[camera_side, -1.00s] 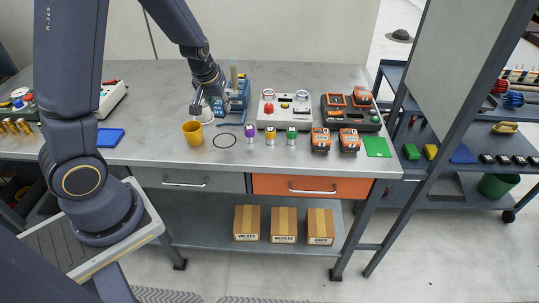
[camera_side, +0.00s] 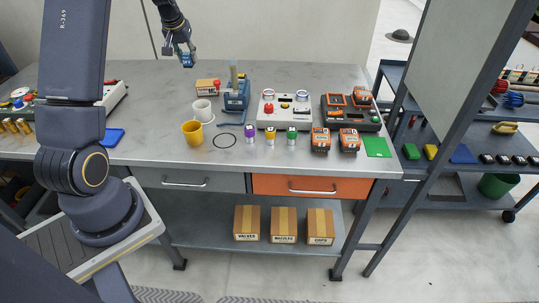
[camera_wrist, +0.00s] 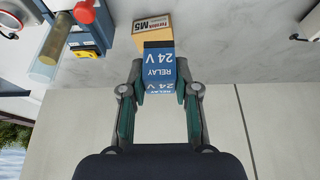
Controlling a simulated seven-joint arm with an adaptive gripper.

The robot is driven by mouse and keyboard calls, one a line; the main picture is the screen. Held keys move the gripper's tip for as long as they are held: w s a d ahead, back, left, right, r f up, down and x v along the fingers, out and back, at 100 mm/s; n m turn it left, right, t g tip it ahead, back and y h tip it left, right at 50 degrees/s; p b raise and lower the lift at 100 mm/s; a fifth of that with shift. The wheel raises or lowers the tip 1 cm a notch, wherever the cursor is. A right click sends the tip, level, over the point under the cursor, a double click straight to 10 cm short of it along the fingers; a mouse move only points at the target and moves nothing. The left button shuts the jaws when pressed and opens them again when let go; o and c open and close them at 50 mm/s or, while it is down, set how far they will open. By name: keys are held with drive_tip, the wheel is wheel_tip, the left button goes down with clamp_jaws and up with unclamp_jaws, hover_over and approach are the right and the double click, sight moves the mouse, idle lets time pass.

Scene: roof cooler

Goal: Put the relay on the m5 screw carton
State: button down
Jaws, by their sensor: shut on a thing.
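My gripper (camera_side: 187,58) is raised above the back of the workbench in the side view. It is shut on the relay (camera_side: 187,62), a small blue block. In the wrist view the relay (camera_wrist: 159,66) shows white "RELAY 24 V" lettering between the two fingertips (camera_wrist: 159,92). The M5 screw carton (camera_side: 206,86) is a small tan box lying on the bench, left of the blue device, below and to the right of my gripper. In the wrist view the carton (camera_wrist: 151,27) shows its M5 label just beyond the relay, partly hidden by it. The relay is apart from the carton in the side view.
A blue device (camera_side: 236,95) with an upright rod stands right of the carton. A white mug (camera_side: 202,110) and a yellow mug (camera_side: 192,133) stand in front of it. A small red thing (camera_side: 217,85) shows at the carton's right end.

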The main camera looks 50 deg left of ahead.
drive_tip(key=w+a+f, duration=0.4)
drive_tip(key=w+f, duration=0.1)
drive_tip(key=w+a+f, duration=0.2)
drive_tip(key=w+f, duration=0.1)
drive_tip(key=shift+w+a+f, duration=0.1)
drive_tip(key=shift+w+a, duration=0.1)
drive_tip(key=shift+a, duration=0.05)
drive_tip(key=shift+w+a+f, duration=0.1)
drive_tip(key=shift+f, duration=0.85)
drive_tip(key=shift+w+a+f, duration=0.1)
drive_tip(key=shift+f, duration=0.8)
drive_tip(key=shift+f, duration=0.1)
drive_tip(key=c, duration=0.9)
unclamp_jaws()
drive_tip(key=shift+o, duration=0.2)
